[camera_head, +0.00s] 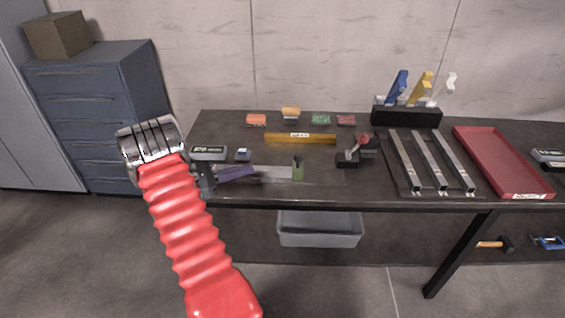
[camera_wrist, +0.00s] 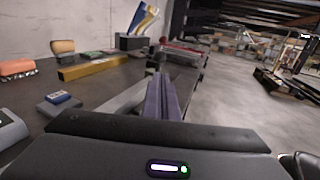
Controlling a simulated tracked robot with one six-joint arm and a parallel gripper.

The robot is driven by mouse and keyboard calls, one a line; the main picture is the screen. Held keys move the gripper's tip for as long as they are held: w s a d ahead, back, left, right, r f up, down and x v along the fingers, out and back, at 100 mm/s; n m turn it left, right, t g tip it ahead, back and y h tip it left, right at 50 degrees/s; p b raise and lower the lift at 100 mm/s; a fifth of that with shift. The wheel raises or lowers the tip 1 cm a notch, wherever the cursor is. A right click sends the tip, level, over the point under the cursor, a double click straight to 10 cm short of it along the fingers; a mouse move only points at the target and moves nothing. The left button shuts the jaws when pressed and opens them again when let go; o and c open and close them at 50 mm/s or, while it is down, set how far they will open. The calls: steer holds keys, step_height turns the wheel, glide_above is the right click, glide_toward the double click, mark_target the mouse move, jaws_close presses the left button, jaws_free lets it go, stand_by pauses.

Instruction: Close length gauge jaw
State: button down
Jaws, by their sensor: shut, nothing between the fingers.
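The length gauge is a flat grey rail (camera_head: 272,173) near the table's front edge. A purple jaw (camera_head: 236,174) lies along its left part and a green upright jaw (camera_head: 298,168) stands farther right, with a gap between them. In the wrist view the purple jaw (camera_wrist: 163,98) is straight ahead, just beyond my gripper (camera_wrist: 160,128). In the head view my gripper (camera_head: 208,183) is at the left end of the gauge, beside the purple jaw. It is shut and empty. I cannot tell whether it touches the purple jaw.
A grey display box (camera_head: 209,153) and a small blue-topped block (camera_head: 242,154) lie behind the gauge's left end. A yellow bar (camera_head: 300,138) lies farther back. A black lever box (camera_head: 347,159) stands right of the green jaw, before the metal rails (camera_head: 430,160) and red tray (camera_head: 502,162).

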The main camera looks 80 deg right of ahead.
mark_target(294, 159)
steer(key=x, duration=1.4)
stand_by(0.4)
